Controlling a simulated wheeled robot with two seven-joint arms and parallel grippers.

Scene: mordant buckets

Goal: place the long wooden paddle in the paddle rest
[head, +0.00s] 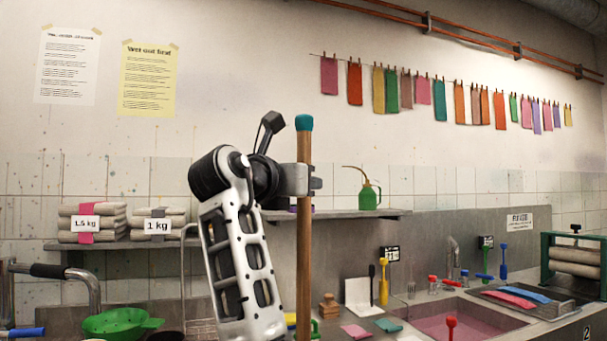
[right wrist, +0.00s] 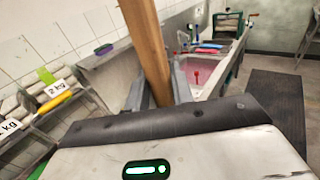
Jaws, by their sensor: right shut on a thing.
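The long wooden paddle (head: 304,235) stands nearly upright in the head view, with a teal cap at its top end. Its lower end runs out of the picture. My right gripper (head: 308,181) is shut around the upper part of the shaft and holds it in front of the wall shelf. In the right wrist view, the shaft of the paddle (right wrist: 146,45) rises between the two fingers of my right gripper (right wrist: 158,88). I cannot pick out the paddle rest in either view. My left gripper is not in view.
A sink with pink liquid (head: 460,322) lies to the right, beside a roller press (head: 575,262). A green colander (head: 120,323) is at lower left. A dark floor mat (right wrist: 270,110) shows right.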

